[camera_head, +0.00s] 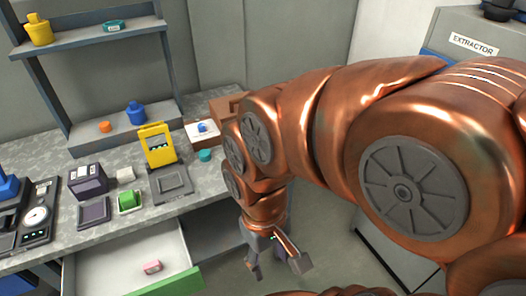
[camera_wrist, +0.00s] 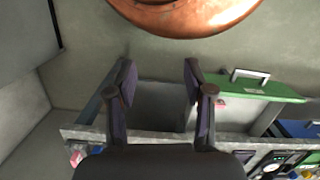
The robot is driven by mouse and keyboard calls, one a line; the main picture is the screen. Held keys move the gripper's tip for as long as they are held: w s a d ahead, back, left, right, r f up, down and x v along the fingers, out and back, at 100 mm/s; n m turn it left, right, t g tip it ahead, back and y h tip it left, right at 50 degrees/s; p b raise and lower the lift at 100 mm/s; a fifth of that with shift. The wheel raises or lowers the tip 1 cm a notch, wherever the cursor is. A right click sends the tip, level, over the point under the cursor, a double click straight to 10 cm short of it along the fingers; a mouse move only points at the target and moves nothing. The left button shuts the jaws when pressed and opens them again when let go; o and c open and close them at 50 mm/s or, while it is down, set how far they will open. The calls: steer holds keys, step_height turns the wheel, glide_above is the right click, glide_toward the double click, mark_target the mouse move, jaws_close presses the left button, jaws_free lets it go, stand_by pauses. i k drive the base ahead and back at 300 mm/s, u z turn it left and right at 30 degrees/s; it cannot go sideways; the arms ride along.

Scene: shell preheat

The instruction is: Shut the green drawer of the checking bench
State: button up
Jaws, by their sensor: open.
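The green drawer (camera_head: 176,283) of the checking bench (camera_head: 50,228) is pulled out. Its pale inside shows, with a small pink block (camera_head: 152,267) in it. In the wrist view the green drawer front (camera_wrist: 278,92) is at the right, with a pale bar handle (camera_wrist: 250,75). My gripper (camera_head: 278,264) is open and empty, its two fingers apart. It hangs to the right of the drawer in the head view, apart from it. In the wrist view my gripper (camera_wrist: 158,72) shows to the left of the drawer front.
The bench top holds a yellow stand (camera_head: 158,146), a green item (camera_head: 129,200), a dark purple box (camera_head: 88,179) and a scale (camera_head: 38,216). A shelf rack (camera_head: 110,35) stands behind. A cabinet labelled EXTRACTOR (camera_head: 474,45) is at the right. A blue front (camera_wrist: 300,128) lies beside the drawer.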

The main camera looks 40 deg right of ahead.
mark_target(113, 267)
steer(key=u, duration=0.1)
steer(key=k, duration=0.3)
steer(key=z, duration=0.45)
steer(key=i, duration=0.4)
steer(key=z, duration=0.4)
steer(key=k, duration=0.5)
steer(key=u, duration=0.45)
steer(key=i, duration=0.35)
steer(key=u, duration=1.6)
steer(key=k, duration=0.25)
steer(key=u, duration=0.1)
